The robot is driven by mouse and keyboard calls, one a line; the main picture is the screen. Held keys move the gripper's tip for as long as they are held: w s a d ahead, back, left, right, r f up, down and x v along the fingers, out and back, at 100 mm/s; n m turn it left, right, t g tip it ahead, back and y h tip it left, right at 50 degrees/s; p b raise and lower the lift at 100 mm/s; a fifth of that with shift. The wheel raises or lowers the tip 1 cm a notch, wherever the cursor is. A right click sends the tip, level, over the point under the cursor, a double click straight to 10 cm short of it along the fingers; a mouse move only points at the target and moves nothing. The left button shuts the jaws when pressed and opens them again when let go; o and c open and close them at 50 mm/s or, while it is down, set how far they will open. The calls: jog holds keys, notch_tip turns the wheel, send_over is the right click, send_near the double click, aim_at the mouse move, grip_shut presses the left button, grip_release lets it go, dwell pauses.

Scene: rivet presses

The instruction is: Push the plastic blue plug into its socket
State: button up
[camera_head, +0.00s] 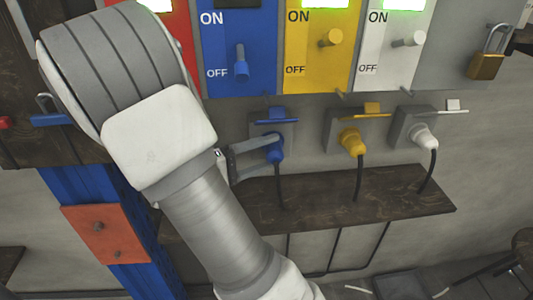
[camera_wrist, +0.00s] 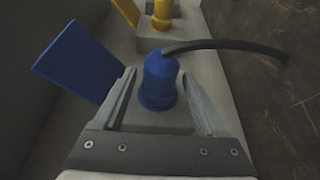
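The blue plug (camera_head: 275,150) stands at the blue socket (camera_head: 268,118), a grey box with a blue flap, with its black cord hanging down. In the wrist view the blue plug (camera_wrist: 160,68) has its wide collar against or very near the grey socket face; I cannot tell how deep it sits. My gripper (camera_head: 252,158) comes in from the left. In the wrist view my gripper (camera_wrist: 160,84) is open, one finger on each side of the plug, with visible gaps. The blue flap (camera_wrist: 78,62) stands out left of the fingers.
A yellow plug (camera_head: 352,141) and a white plug (camera_head: 424,135) sit in the neighbouring sockets. A dark wooden shelf (camera_head: 400,195) lies below. The blue switch panel (camera_head: 243,40) above has its lever down near OFF; the yellow (camera_head: 318,45) and white panels show green lights.

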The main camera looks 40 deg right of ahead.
jog(key=shift+o, duration=0.7)
